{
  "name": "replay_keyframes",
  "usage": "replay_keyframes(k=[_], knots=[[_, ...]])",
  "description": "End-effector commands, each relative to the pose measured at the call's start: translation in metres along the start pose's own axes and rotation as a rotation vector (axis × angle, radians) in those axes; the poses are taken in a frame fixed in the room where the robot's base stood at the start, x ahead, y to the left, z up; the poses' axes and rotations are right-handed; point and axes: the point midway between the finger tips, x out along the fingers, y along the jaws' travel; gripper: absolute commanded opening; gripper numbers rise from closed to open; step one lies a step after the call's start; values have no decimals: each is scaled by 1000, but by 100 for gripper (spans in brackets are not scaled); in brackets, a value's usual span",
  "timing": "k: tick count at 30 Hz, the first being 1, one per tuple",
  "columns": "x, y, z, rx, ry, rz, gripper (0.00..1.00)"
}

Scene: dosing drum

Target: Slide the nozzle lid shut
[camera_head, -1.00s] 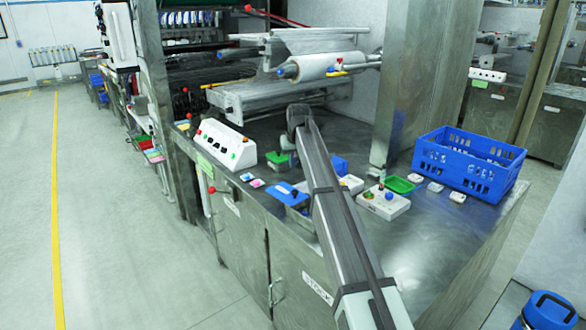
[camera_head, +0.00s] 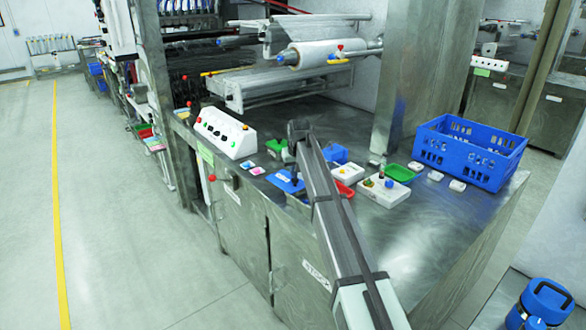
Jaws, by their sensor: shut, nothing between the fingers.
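My arm reaches up from the lower right, and its end is over the left front part of the steel bench. My gripper (camera_head: 294,180) is small and dark, pointing down beside a flat blue piece (camera_head: 282,182). It looks shut and empty; whether it touches the blue piece I cannot tell. A metal box edge shows just below the blue piece, partly behind my arm. I cannot make out for certain which part is the nozzle lid; the drum and nozzle are too small or hidden by my arm.
A white button panel (camera_head: 222,132) stands at the left. Right of my arm are a white box with knobs (camera_head: 383,189), a green tray (camera_head: 397,173), a red tray (camera_head: 345,189) and a blue crate (camera_head: 470,150). A roller machine (camera_head: 318,53) stands behind. The bench's right front is clear.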

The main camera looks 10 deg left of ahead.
Motion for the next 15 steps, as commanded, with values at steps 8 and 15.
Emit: replay_keyframes(k=[8,15], knots=[[0,0,0,0,0,0,0],[-6,9,18,2,0,1,0]])
